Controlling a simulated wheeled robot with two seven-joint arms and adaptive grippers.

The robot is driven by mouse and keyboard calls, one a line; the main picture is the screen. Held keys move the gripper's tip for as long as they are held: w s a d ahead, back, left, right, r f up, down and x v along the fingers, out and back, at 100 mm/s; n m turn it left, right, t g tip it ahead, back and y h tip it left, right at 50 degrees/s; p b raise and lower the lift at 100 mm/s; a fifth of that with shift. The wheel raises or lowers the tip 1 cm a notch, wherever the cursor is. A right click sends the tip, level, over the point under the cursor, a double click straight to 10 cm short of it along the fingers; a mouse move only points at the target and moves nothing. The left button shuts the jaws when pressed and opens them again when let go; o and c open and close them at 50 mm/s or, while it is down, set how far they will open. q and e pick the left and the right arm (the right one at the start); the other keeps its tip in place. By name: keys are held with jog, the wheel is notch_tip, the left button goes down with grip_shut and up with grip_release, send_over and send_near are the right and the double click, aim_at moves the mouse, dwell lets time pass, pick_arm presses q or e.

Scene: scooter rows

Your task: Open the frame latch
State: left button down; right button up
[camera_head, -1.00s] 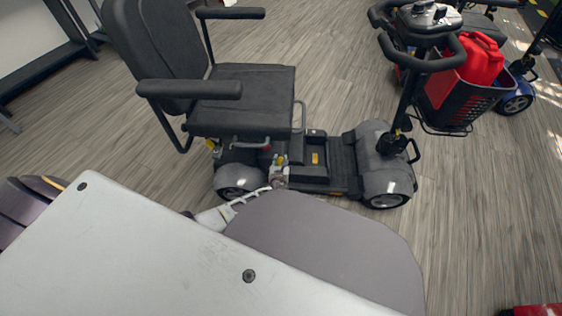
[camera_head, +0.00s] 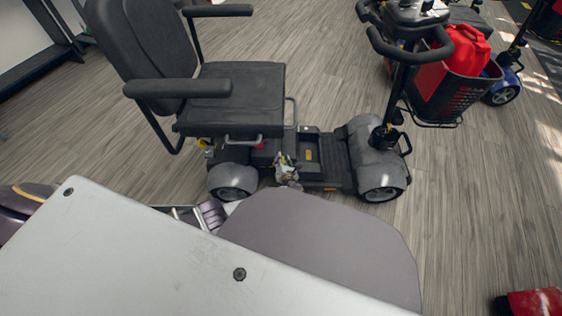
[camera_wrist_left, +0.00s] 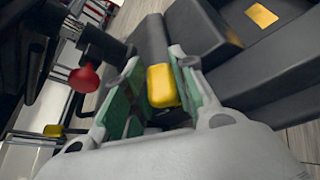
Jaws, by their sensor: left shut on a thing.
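The grey mobility scooter (camera_head: 330,150) stands on the floor ahead, seat to the left and tiller to the right. Low on its frame, in front of the seat, my left gripper (camera_head: 286,163) is at the near side. In the left wrist view, a yellow latch handle (camera_wrist_left: 162,86) sits between the green-padded fingers of my left gripper (camera_wrist_left: 152,92), which is shut on it. A red knob (camera_wrist_left: 84,80) is beside the fingers. Whether the latch is open cannot be told. My right gripper is not in view.
The black seat (camera_head: 235,95) overhangs the left of the frame. A red canister (camera_head: 465,50) sits in the front basket (camera_head: 450,95). Another scooter (camera_head: 500,90) is at the far right. A red object (camera_head: 535,302) lies at lower right.

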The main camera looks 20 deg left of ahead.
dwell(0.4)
pick_arm(q)
jog(key=c, duration=1.2)
grip_release()
jog(key=shift+d, duration=0.1)
jog(key=shift+o, duration=0.2)
jog(key=shift+s, duration=0.1)
jog(key=v, duration=0.7)
jog(key=shift+d+r, duration=0.1)
jog(key=shift+r, duration=0.05)
jog(key=shift+s, duration=0.1)
